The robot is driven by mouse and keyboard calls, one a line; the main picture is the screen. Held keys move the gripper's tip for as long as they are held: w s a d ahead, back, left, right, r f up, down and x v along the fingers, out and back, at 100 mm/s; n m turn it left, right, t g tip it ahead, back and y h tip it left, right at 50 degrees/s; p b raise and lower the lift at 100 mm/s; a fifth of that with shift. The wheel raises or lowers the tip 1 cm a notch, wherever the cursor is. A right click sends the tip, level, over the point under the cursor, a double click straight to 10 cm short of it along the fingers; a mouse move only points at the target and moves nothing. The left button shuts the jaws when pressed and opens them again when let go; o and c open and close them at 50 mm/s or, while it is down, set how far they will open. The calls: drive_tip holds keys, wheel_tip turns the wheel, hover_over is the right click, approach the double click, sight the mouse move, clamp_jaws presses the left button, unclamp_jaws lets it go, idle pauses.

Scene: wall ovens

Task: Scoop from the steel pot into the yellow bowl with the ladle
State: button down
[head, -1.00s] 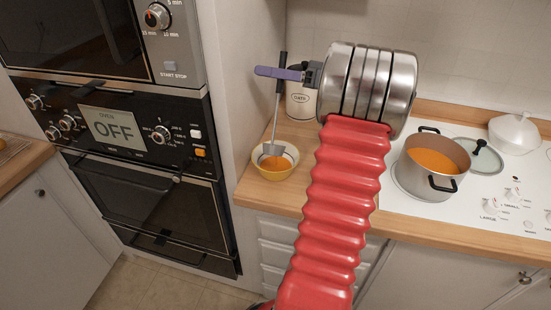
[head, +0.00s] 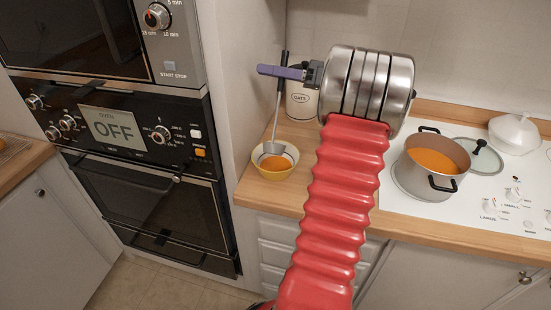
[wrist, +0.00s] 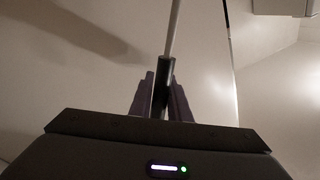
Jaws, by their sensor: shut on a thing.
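My gripper (head: 282,72) is shut on the ladle (head: 279,105), holding it by its dark upper handle, with the ladle hanging nearly upright. In the wrist view my gripper (wrist: 163,100) has the dark grip (wrist: 165,75) between its two fingers. The ladle's steel head (head: 274,148) is at the mouth of the yellow bowl (head: 277,175); whether it touches the bowl is unclear. Orange soup shows in the bowl, which stands on the wooden counter. The steel pot (head: 408,180), holding orange soup, stands on the white hob to the right.
A white canister (head: 301,101) stands just behind the ladle. My arm rises between bowl and pot. A glass lid (head: 487,158) and a white lidded dish (head: 514,134) lie right of the pot. The oven cabinet's side wall (head: 240,100) is close left of the bowl.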

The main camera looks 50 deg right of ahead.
drive_tip(key=shift+w+d+f+m+t, duration=0.1)
drive_tip(key=shift+w+d+f+m, duration=0.2)
drive_tip(key=shift+d, duration=0.2)
drive_tip(key=shift+w+d+f+m+t, duration=0.1)
drive_tip(key=shift+w+d+m, duration=0.05)
drive_tip(key=shift+d+m, duration=0.35)
drive_tip(key=shift+w+d+f+m+t, duration=0.15)
drive_tip(key=shift+w+d+m, duration=0.15)
drive_tip(key=shift+d, duration=0.2)
idle(0.8)
drive_tip(key=shift+w+d+f+m+h, duration=0.1)
drive_tip(key=shift+w+d+f+m, duration=0.1)
drive_tip(key=shift+d+f+m, duration=0.25)
drive_tip(key=shift+w+d+f+m+h, duration=0.15)
drive_tip(key=shift+d+m, duration=0.15)
drive_tip(key=shift+d, duration=0.2)
drive_tip(key=shift+w+d+f+m+h, duration=0.1)
drive_tip(key=shift+w+d+f+m, duration=0.2)
drive_tip(key=shift+d, duration=0.2)
idle(0.7)
drive_tip(key=shift+w+d+f+m+t, duration=0.2)
drive_tip(key=shift+d+f+m, duration=0.25)
drive_tip(key=shift+d+m, duration=0.15)
drive_tip(key=shift+w+d+f+m+t, duration=0.1)
drive_tip(key=shift+w+d+f+m, duration=0.1)
drive_tip(key=shift+d+f+m, duration=0.3)
idle(1.0)
